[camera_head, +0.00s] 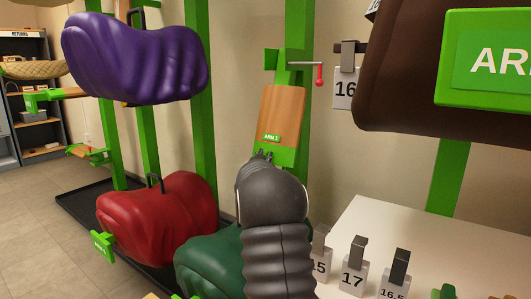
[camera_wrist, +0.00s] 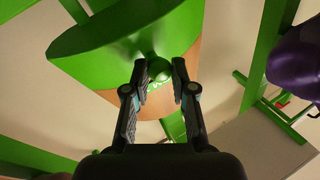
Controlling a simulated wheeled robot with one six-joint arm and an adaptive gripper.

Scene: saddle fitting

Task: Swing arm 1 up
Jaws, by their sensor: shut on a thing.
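Arm 1 (camera_head: 281,118) is a brown wooden board with green ends and a small "ARM 1" label, in front of a green post in the head view. It looks steeply raised, with its labelled end lowest; its exact angle is hard to tell. My gripper (camera_wrist: 160,70) is shut on a round green knob (camera_wrist: 161,74) at the arm's green end plate (camera_wrist: 100,38) in the wrist view. In the head view my own wrist hides most of the gripper and the knob.
A red-tipped lever (camera_head: 319,76) sticks out right of the post. Purple (camera_head: 135,58), red (camera_head: 160,218) and green (camera_head: 205,262) saddles are at left and below. A brown saddle (camera_head: 420,75) hangs upper right. A white table (camera_head: 400,225) holds numbered tags.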

